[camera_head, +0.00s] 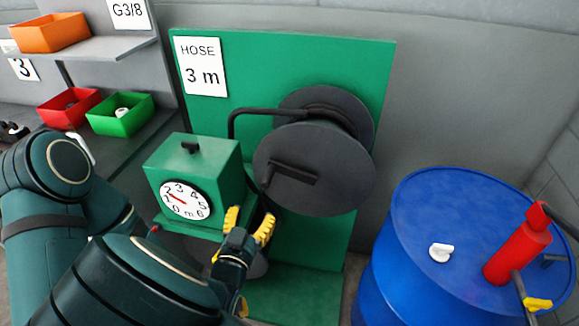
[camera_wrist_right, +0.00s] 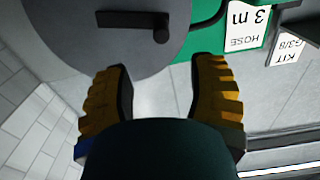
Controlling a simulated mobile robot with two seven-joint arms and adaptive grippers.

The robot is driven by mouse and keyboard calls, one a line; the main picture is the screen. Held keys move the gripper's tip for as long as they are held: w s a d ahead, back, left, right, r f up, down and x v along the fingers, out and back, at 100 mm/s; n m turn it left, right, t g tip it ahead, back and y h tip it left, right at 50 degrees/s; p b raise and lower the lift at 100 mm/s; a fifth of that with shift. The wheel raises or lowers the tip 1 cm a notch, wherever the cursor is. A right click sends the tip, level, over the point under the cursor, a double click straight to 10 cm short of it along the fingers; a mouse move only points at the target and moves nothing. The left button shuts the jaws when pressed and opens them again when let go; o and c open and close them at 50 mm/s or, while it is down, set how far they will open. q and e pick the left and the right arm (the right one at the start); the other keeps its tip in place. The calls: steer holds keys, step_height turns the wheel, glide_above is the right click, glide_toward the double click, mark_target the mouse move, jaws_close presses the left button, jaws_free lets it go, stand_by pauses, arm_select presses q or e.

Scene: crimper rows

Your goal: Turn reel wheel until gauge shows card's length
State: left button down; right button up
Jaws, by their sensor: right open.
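The reel wheel (camera_head: 325,195) is a dark disc with a crank handle (camera_head: 290,174); the wheel also fills the upper left of the right wrist view (camera_wrist_right: 100,45). The card (camera_head: 204,75) reads HOSE 3 m. The gauge (camera_head: 185,202) is a white dial on a green box; its red needle points up-left, near the 2. My right gripper (camera_head: 249,224) has yellow fingers, open and empty, below and left of the wheel, apart from the crank. My left gripper (camera_head: 243,306) is lower, mostly hidden behind an arm; only bits of yellow show.
A blue drum (camera_head: 420,225) with a red pump (camera_head: 518,255) stands at the right. At the left a shelf (camera_head: 105,48) holds an orange bin (camera_head: 52,33), above red (camera_head: 65,110) and green (camera_head: 122,122) bins. Wall lies right of the reel board.

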mark_target(268, 176)
steer(key=x, duration=1.3)
steer(key=shift+w, duration=0.4)
steer(key=shift+c, duration=0.2)
jaws_close()
